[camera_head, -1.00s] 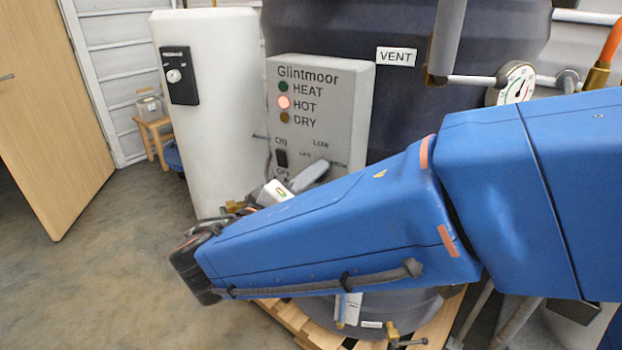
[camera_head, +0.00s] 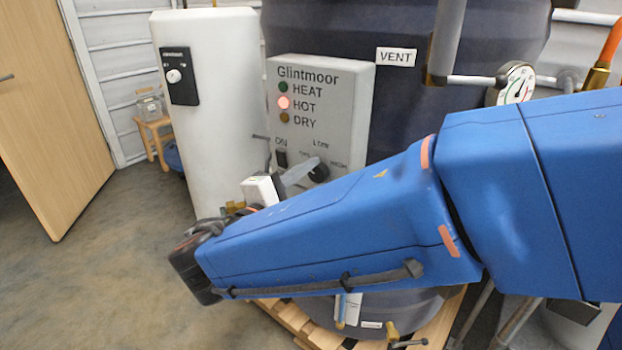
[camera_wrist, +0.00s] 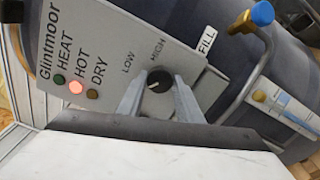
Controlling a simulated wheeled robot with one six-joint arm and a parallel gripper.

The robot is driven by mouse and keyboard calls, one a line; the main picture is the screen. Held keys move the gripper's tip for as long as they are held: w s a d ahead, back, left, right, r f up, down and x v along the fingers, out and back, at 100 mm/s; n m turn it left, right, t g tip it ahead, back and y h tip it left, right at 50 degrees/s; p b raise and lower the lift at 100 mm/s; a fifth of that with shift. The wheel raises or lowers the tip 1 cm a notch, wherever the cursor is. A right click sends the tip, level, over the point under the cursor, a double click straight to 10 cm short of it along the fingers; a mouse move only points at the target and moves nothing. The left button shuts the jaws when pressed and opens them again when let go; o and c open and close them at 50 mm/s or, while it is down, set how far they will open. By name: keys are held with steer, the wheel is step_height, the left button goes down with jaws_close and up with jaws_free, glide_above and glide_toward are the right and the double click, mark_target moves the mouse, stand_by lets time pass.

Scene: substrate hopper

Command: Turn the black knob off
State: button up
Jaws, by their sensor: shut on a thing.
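The black knob (camera_wrist: 159,80) is on the grey Glintmoor panel (camera_wrist: 105,20), near the LOW and HIGH labels. In the wrist view the two pale fingers of my gripper (camera_wrist: 160,87) lie on either side of it, shut on it. A small white mark shows on the knob's face, toward its lower left. In the head view the knob (camera_head: 319,174) shows dark at the panel's lower right, with a finger of my gripper (camera_head: 303,171) beside it. My blue arm hides the panel's lower right edge.
A dark switch (camera_head: 281,159) is at the panel's lower left, under ON. The HOT lamp (camera_head: 283,103) glows red; HEAT and DRY look dim. A white cylinder (camera_head: 215,110) stands left of the panel. A bent pipe with a blue cap (camera_wrist: 262,13) is to the right in the wrist view.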

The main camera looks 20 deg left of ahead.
steer(key=shift+n, duration=0.6)
steer(key=o, duration=1)
steer(key=shift+o, duration=0.2)
steer(key=shift+s, duration=0.1)
steer(key=v, duration=1.7)
steer(key=shift+a, duration=0.15)
